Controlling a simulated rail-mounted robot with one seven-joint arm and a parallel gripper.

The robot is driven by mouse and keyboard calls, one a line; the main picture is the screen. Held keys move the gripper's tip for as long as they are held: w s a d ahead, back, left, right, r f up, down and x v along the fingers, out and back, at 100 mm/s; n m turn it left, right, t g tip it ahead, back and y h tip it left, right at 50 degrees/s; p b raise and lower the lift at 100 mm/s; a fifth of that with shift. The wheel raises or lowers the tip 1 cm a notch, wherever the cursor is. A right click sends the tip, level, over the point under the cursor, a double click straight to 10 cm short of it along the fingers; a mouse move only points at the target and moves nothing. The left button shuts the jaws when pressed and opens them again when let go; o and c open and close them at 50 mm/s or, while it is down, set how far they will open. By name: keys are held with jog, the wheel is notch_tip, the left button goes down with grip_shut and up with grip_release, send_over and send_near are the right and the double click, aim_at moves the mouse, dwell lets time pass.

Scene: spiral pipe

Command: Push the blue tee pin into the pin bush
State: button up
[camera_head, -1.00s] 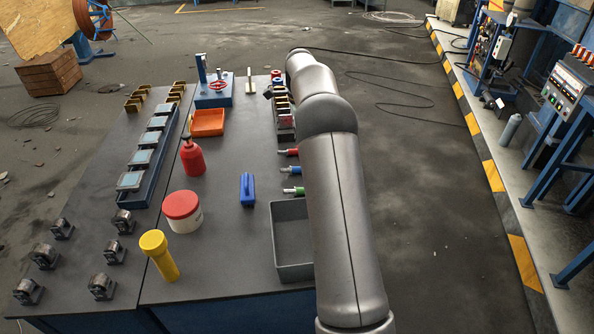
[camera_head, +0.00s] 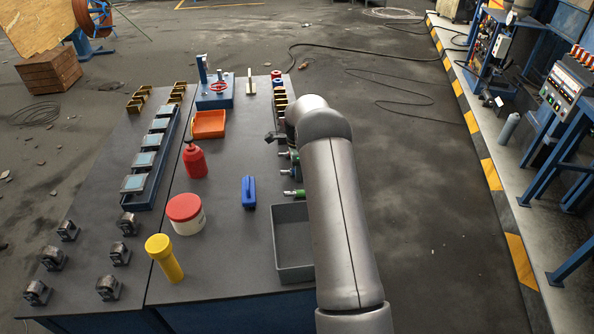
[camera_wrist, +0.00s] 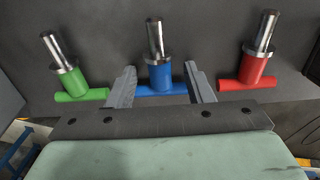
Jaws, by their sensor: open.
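The blue tee pin (camera_wrist: 160,79) is in the middle of the wrist view, with a bright metal shank and a blue cross bar. It lies between a green tee pin (camera_wrist: 78,86) on the left and a red tee pin (camera_wrist: 250,70) on the right. My gripper (camera_wrist: 159,70) is open, with one finger on each side of the blue pin's body, over its cross bar. I cannot tell whether the fingers touch it. In the head view my arm partly hides the pins at the table's right edge; the green one (camera_head: 294,193) shows best. I cannot identify the pin bush.
A grey bin (camera_head: 292,265) stands close by my arm. A blue block (camera_head: 248,192), red bottle (camera_head: 195,161), red-lidded tub (camera_head: 186,214), yellow torch (camera_head: 164,257) and orange tray (camera_head: 209,124) stand on the table. A blue fixture (camera_head: 214,98) with a red wheel is at the back.

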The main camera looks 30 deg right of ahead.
grip_shut()
dwell(0.8)
